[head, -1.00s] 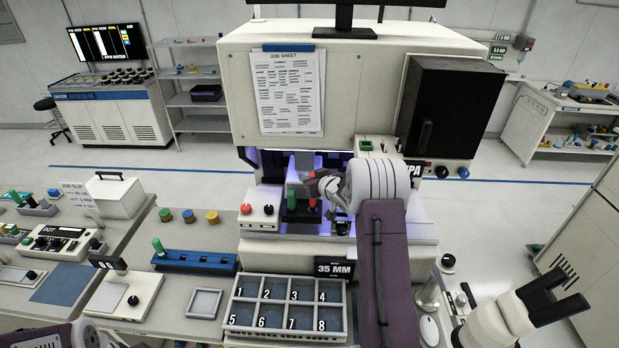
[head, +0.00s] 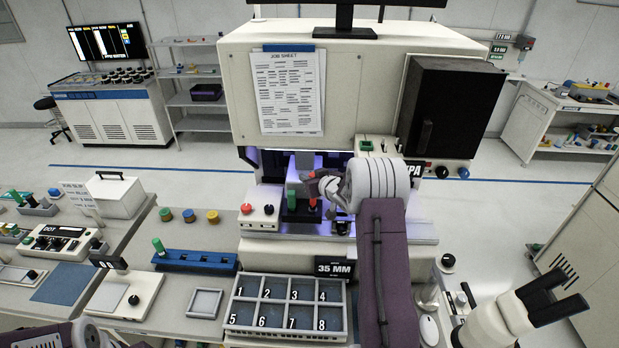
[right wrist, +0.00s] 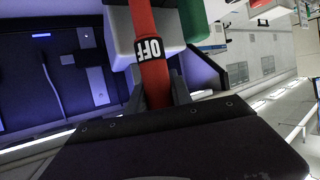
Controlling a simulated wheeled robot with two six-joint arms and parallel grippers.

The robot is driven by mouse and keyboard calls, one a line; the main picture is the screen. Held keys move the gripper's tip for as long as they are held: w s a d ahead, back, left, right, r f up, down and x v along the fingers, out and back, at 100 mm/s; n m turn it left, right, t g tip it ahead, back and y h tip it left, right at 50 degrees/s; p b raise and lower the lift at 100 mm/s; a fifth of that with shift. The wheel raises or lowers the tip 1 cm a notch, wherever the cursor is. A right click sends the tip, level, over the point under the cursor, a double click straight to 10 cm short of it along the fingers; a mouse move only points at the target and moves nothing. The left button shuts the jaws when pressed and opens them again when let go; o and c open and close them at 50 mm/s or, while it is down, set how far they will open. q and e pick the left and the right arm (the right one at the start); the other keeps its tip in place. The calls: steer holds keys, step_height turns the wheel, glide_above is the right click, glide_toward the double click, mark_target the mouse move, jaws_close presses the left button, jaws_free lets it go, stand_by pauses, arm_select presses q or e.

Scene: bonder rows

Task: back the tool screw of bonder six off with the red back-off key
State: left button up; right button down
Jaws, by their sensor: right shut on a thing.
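The red back-off key (right wrist: 147,45) carries a black band reading OFF in the right wrist view. My right gripper (right wrist: 160,92) is shut on it. In the head view the red key (head: 313,203) shows small at the lit opening of the bonder (head: 340,90), with my right gripper (head: 314,187) at it. The tool screw and the lower end of the key cannot be made out. My left gripper is outside the view.
A numbered compartment tray (head: 285,331) lies in front of the bonder. A blue rack (head: 195,261) is on the left bench. A microscope (head: 520,305) stands at lower right.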

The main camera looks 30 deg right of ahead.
steer(key=shift+f, duration=0.1)
stand_by(0.4)
step_height(320, 180, up, 6)
steer(key=p, duration=0.5)
steer(key=shift+w, duration=0.1)
